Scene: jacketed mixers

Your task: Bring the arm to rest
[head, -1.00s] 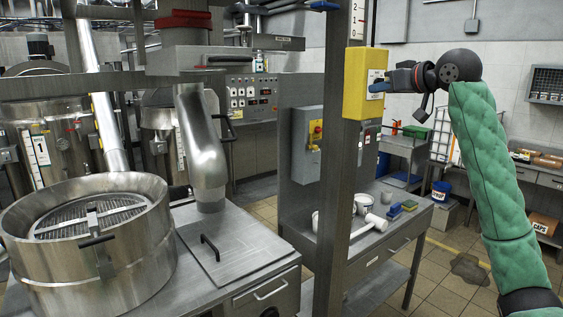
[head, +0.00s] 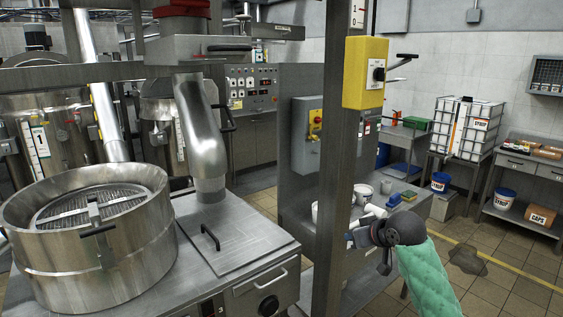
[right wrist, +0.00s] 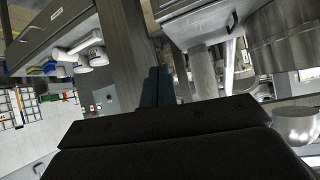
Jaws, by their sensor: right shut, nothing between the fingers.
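My right gripper (head: 352,238) is low in the head view, just right of the grey steel post (head: 332,200) and in front of the steel side table. Its fingers point left and are shut with nothing between them. In the right wrist view its dark fingers (right wrist: 157,88) lie together, close to the post in the picture; the gap cannot be judged. My green-sleeved right arm (head: 428,280) comes up from the bottom right. The yellow switch box (head: 365,90) with its black knob (head: 379,70) is on the post, well above the gripper and apart from it. My left gripper is not in view.
A steel sieve drum (head: 85,235) and a machine top with a lid (head: 222,240) stand left of the post. The side table (head: 425,207) holds white pots and blue and green items behind my gripper. Open tiled floor (head: 500,280) lies to the right.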

